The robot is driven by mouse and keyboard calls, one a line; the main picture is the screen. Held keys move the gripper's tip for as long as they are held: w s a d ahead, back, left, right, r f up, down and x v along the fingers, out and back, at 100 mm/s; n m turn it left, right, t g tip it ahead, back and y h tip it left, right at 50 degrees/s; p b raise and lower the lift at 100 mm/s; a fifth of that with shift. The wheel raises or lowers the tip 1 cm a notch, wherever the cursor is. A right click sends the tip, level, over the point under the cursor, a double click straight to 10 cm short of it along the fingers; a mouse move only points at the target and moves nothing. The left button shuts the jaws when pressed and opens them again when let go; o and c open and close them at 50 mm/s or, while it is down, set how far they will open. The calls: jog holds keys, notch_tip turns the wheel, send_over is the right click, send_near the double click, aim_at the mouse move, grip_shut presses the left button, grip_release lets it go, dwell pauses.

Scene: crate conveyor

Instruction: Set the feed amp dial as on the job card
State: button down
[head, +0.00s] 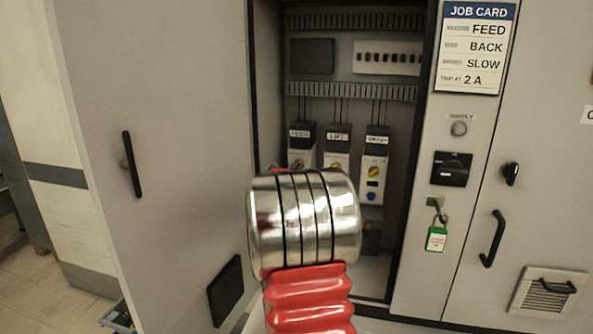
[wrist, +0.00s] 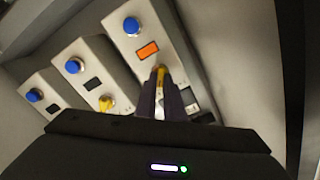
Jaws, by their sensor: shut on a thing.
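The job card (head: 475,45) at upper right in the head view reads FEED, BACK, SLOW and trip at 2 A. Three drive units stand in the open cabinet, and the left one (head: 302,135) seems to be labelled FEED. In the wrist view my gripper (wrist: 161,88) is shut on a yellow dial (wrist: 161,70) on the right-hand unit, below its lit orange window (wrist: 148,50). That view looks turned over, so this appears to be the feed unit. The dial's scale and setting are hidden by the fingers. In the head view my wrist hides the fingers.
The LIFT unit (head: 338,137) and a right-hand unit (head: 376,142) stand close beside the feed unit. The open cabinet door (head: 165,130) is to the left.

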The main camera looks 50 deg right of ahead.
jog(key=n, duration=0.3)
jog(key=shift+f, duration=0.1)
jog(key=shift+w+a+n, duration=0.1)
jog(key=shift+w+n, duration=0.05)
jog(key=shift+n, duration=2.05)
jog(key=c, duration=1.9)
grip_release()
jog(key=shift+o, duration=0.2)
jog(key=v, duration=1.3)
jog(key=shift+s+a, duration=0.2)
jog(key=shift+a, duration=0.15)
